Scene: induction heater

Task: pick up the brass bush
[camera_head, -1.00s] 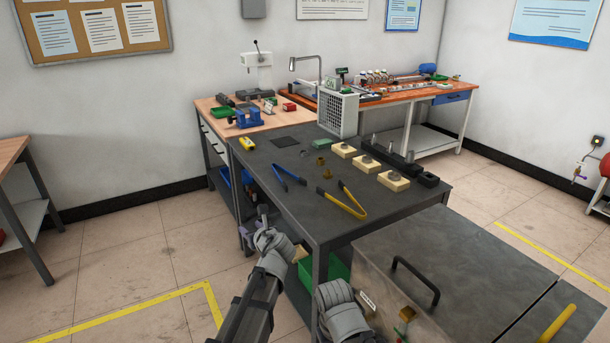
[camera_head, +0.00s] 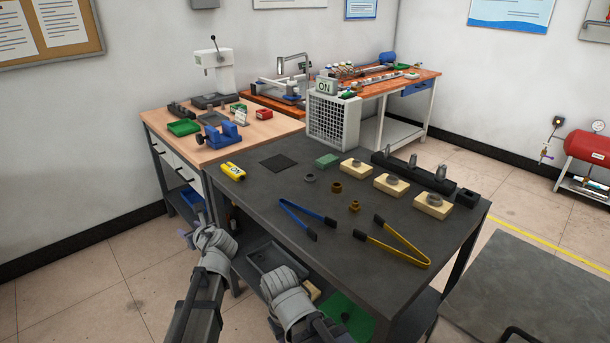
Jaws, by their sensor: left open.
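Two small brass-coloured pieces stand on the dark table in the head view. One is a short, wide ring-like brass bush (camera_head: 336,187); the other is a smaller, stepped brass piece (camera_head: 354,206) just in front of it. From here I cannot tell for certain which is the named bush. My left gripper (camera_head: 207,228) is open and empty, low beyond the table's left edge, well apart from both pieces. My right arm shows at the bottom middle, but its fingers are not visible.
Blue-handled tongs (camera_head: 306,218) and yellow tongs (camera_head: 397,246) lie in front of the brass pieces. A grey ring (camera_head: 310,177) and wooden blocks (camera_head: 433,207) are nearby. The table's front edge (camera_head: 300,262) lies between my arms and the tabletop. A grey bench stands at right.

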